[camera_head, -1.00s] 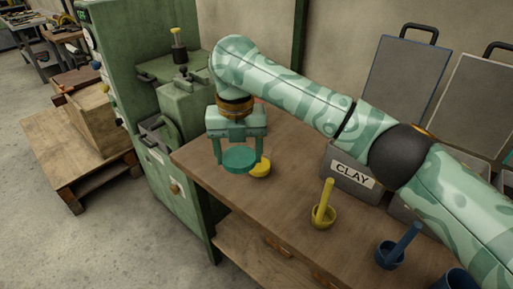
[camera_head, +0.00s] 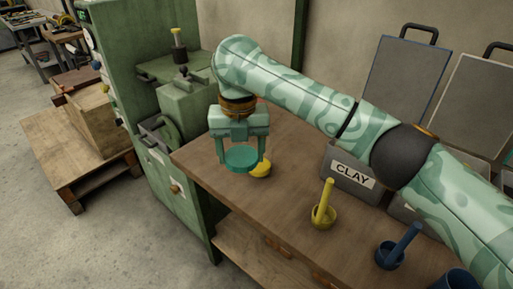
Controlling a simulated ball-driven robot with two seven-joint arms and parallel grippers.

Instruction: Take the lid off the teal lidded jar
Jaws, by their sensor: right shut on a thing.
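My right gripper (camera_head: 244,161) points down over the left end of the wooden table, its fingers shut on a round, low teal piece (camera_head: 240,160). The piece looks like the lid of the teal jar, with a flat, level top. I see no separate teal jar body in the view, and I cannot tell whether anything is hidden under the piece. My left gripper is not in view.
A yellow round thing (camera_head: 262,171) lies right behind the right fingertip. A yellow mortar with pestle (camera_head: 323,216), a blue one (camera_head: 389,257) and a grey CLAY bin (camera_head: 350,175) stand farther right. A green machine (camera_head: 150,125) borders the table's left. Bare table (camera_head: 270,205) lies in front.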

